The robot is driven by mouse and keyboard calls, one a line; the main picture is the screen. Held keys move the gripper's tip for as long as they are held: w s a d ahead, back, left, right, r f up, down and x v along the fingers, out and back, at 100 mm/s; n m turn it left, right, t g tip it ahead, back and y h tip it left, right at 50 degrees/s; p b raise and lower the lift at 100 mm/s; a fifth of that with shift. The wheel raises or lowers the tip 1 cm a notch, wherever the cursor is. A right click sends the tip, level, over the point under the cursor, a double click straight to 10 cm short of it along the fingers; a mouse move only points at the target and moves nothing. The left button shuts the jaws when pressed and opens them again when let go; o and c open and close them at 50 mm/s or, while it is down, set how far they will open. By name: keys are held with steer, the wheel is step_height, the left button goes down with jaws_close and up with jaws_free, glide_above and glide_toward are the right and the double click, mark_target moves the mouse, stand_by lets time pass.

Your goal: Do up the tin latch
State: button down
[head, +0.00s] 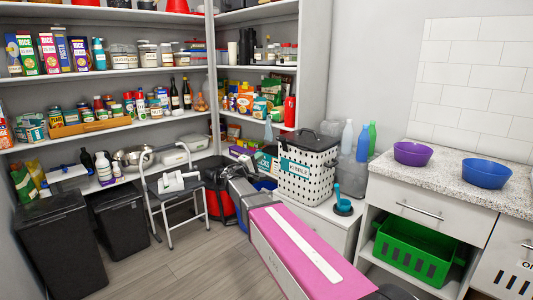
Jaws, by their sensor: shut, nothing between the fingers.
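A white bin with black dots and a teal label reading KIBBLE (293,183) stands on a low white cabinet right of centre in the head view. It looks like the tin. A dark lid with a handle (318,141) is on top of it. The latch is too small to make out, so I cannot tell whether it is fastened. My arm, with a long pink and white link, reaches from the bottom edge towards the middle, in front of the cabinet. I cannot make out my gripper or its fingers.
A turquoise scoop in a holder (343,201) stands right of the bin, with bottles (361,148) behind. A counter (448,173) with purple (412,153) and blue bowls (486,173) is at right. A step stool (178,205) and black bins (55,245) stand left. Some floor is clear.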

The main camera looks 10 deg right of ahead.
mark_target(280, 138)
steer(key=x, duration=1.2)
steer(key=shift+w+d, duration=0.25)
steer(key=shift+d, duration=0.05)
steer(key=shift+r, duration=0.1)
steer(key=shift+w+d+r+g+y, duration=0.4)
steer(key=shift+d+r+g+y, duration=0.3)
steer(key=shift+y, duration=0.2)
steer(key=shift+w+d+r, duration=0.25)
steer(key=shift+w+d, duration=0.05)
steer(key=shift+w, duration=0.05)
steer(key=shift+s, duration=0.1)
